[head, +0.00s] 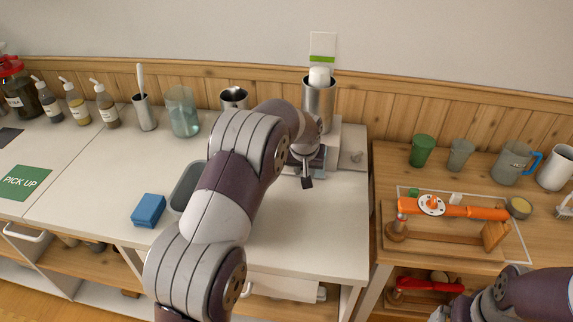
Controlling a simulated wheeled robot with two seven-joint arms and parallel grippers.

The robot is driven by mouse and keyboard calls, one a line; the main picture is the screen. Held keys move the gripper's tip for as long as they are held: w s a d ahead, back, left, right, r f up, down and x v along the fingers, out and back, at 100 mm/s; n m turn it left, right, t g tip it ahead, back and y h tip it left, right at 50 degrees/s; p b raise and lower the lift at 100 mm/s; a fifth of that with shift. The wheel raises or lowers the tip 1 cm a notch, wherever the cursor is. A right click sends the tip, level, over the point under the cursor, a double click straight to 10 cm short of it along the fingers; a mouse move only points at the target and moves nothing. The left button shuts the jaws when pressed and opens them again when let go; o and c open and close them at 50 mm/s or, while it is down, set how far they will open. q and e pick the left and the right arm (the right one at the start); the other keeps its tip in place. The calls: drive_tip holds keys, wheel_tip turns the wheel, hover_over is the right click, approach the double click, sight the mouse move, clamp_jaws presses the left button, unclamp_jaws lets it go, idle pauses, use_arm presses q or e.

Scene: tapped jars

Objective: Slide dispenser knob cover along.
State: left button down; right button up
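A tall metal cylinder (318,104) with a white top (320,77) stands on a white base at the back right of the white counter. It looks like the dispenser, but its front is largely hidden by my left arm. A grey plate with a small knob-like part (353,158) sits to the right of the base. I cannot make out the knob cover. My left gripper (307,182) points down in front of the base; only a dark fingertip shows clearly, and its opening is hidden. My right arm is at the lower right, with its gripper out of frame.
A blue sponge (148,210) and a grey tray (184,188) lie left of my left arm. A glass jar (183,112) and a metal cup (233,97) stand behind. An orange tool (455,210) on a wooden stand and several cups occupy the right table.

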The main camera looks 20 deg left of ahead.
use_arm(q)
drive_tip(key=shift+d, duration=0.1)
drive_tip(key=c, duration=1.3)
unclamp_jaws()
drive_tip(key=o, duration=0.4)
drive_tip(key=shift+w+d, duration=0.1)
drive_tip(key=shift+d, duration=0.15)
drive_tip(key=shift+r, duration=0.35)
drive_tip(key=v, duration=1.2)
drive_tip(key=shift+s+f+b, duration=0.1)
drive_tip(key=shift+s+b, duration=0.1)
drive_tip(key=shift+b, duration=0.15)
